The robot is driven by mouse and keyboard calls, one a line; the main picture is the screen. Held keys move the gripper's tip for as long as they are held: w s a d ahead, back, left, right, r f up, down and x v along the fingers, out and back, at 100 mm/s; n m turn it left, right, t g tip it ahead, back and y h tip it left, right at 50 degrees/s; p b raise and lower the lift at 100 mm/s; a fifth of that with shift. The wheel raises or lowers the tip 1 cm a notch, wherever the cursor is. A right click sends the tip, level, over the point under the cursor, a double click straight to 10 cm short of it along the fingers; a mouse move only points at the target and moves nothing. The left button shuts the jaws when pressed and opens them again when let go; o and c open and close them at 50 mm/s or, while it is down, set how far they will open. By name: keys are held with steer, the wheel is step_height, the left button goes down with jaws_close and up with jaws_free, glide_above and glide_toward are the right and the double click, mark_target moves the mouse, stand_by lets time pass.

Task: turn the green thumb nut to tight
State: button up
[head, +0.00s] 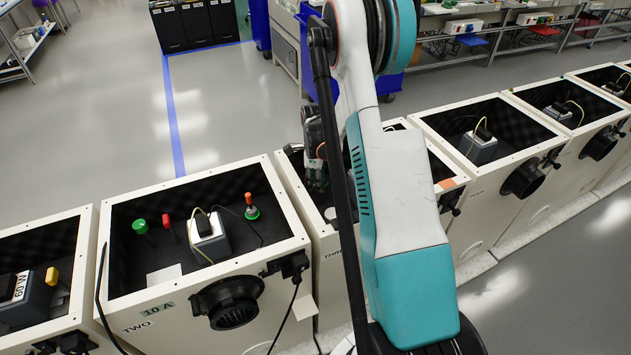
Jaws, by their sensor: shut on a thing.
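My gripper (317,180) reaches down into the open cabinet marked THREE (330,257), near its back left part. It is small and dark here, and my own arm covers much of that cabinet. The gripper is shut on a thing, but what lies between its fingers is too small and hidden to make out. I cannot see a green thumb nut clearly in this cabinet. A green knob (140,225) stands in the cabinet marked TWO (158,322) to the left, well apart from my gripper.
Cabinet TWO also holds a red-topped part (167,217), a grey box with a cable (209,236) and an orange-topped part on a green base (250,206). More open cabinets stand in a row on both sides. The floor behind is clear at the left.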

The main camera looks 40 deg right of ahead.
steer(key=m, duration=0.5)
steer(key=shift+w+r+m, duration=0.1)
steer(key=shift+m, duration=0.2)
steer(key=m, duration=0.4)
steer(key=shift+m, duration=0.3)
steer(key=o, duration=1.1)
step_height(320, 180, up, 12)
steer(key=shift+f, duration=0.1)
